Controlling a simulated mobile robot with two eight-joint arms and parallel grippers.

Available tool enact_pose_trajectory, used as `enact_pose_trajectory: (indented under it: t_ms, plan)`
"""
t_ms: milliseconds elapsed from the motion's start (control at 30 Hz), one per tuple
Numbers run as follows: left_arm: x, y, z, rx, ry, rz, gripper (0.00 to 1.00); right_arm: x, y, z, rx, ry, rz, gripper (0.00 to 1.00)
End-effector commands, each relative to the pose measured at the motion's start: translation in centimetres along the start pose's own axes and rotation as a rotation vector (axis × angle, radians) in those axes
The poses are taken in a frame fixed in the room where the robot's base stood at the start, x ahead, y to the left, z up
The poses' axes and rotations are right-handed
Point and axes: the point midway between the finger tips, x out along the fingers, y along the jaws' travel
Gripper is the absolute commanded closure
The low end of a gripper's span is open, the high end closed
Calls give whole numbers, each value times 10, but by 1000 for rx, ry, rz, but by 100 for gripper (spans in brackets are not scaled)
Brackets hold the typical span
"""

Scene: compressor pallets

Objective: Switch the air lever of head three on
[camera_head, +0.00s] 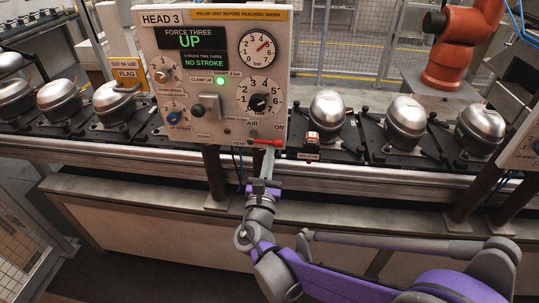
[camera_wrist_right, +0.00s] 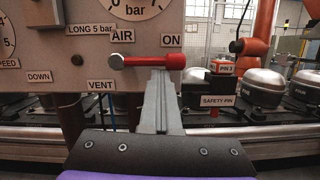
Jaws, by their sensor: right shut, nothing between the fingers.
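The air lever (camera_wrist_right: 150,61) of head three is a red handle on a silver pivot at its left end. It lies horizontal and points right, with the ON label (camera_wrist_right: 172,40) above its right end and the VENT label (camera_wrist_right: 100,85) below its pivot. It also shows at the lower right of the HEAD 3 panel (camera_head: 147,60) in the head view (camera_head: 266,142). My right gripper (camera_wrist_right: 160,75) is shut and empty, its fingertips right below the lever's red end; I cannot tell whether they touch. It also shows in the head view (camera_head: 267,158). My left gripper is not in view.
Silver compressors (camera_head: 327,110) stand on dark pallets along the conveyor behind and beside the panel. A small red safety pin block (camera_head: 313,140) sits right of the lever. An orange robot arm (camera_head: 450,55) stands at the back right. The panel's green lamp (camera_head: 220,82) is lit.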

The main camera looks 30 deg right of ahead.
Motion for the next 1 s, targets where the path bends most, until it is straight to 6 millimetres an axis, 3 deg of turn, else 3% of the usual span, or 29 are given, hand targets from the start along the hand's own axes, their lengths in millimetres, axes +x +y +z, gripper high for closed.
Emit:
enact_pose_trajectory:
  t_ms: [167,400,700,1000]
  plan:
    - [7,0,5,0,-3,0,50,-2,0,-10,-1,0,-1,100]
    - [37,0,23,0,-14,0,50,-11,0,-48,-2,1,-2,100]
    - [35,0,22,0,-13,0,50,-80,0,-41,1,1,1,100]
    - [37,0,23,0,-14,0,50,-105,-2,-40,-1,0,-3,100]
